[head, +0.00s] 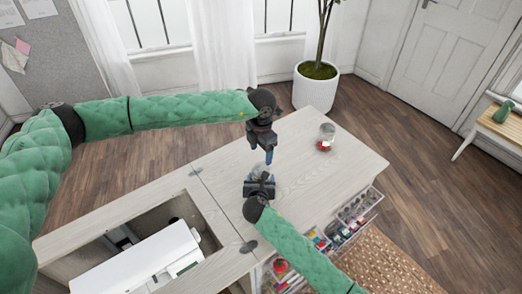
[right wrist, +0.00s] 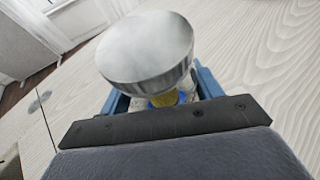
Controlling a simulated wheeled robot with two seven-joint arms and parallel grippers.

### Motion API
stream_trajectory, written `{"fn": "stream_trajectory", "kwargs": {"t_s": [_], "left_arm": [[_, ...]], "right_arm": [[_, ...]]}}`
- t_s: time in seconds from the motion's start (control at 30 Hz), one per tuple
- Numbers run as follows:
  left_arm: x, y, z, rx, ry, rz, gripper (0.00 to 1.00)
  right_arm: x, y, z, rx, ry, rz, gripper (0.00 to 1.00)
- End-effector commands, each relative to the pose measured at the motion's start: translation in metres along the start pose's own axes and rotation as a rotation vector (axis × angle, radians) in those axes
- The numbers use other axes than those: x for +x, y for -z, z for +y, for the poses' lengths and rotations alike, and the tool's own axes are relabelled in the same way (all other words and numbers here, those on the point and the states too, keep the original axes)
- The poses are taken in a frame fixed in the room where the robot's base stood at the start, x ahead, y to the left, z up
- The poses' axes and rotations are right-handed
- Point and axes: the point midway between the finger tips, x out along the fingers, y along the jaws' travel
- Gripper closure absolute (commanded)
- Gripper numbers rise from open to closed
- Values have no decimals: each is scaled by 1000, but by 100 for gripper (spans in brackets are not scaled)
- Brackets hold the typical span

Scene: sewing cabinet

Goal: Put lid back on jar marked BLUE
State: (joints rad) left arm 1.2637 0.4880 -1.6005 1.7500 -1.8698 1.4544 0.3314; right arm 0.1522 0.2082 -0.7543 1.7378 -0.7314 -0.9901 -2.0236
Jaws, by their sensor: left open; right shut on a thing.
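A round silver metal lid (right wrist: 147,52) covers the top of a clear glass jar (right wrist: 165,98) in the right wrist view. I cannot tell whether it is fully seated. Yellow and blue show in the jar under the lid; no marking can be read. My right gripper (right wrist: 160,100) is shut on the jar's body, with a blue finger on each side. In the head view the right gripper (head: 260,182) hides most of the jar on the table. My left gripper (head: 269,158) points down just above and behind the jar, open and empty.
A second glass jar (head: 326,137) with red in it stands on the table's (head: 300,150) far right. A white sewing machine (head: 140,262) sits in the cabinet's opening at left. Open drawers (head: 345,222) with supplies jut out at right. The tabletop between the jars is clear.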

Motion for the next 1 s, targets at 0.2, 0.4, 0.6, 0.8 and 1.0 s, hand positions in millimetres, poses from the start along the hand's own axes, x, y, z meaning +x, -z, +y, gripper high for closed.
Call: {"fn": "stream_trajectory", "kwargs": {"t_s": [0.2, 0.4, 0.6, 0.8, 1.0], "left_arm": [[0, 0, 0, -13, 0, 0, 32], [1, 0, 0, -11, 0, 0, 32], [10, 0, 0, -11, 1, 0, 32], [33, 0, 0, -11, 1, 2, 32], [61, 0, 0, -12, 0, 1, 32]], "right_arm": [[0, 0, 0, 0, 0, 0, 99], [0, 0, 0, 0, 0, 0, 99], [0, 0, 0, 0, 0, 0, 99], [0, 0, 0, 0, 0, 0, 99], [0, 0, 0, 0, 0, 0, 99]]}}
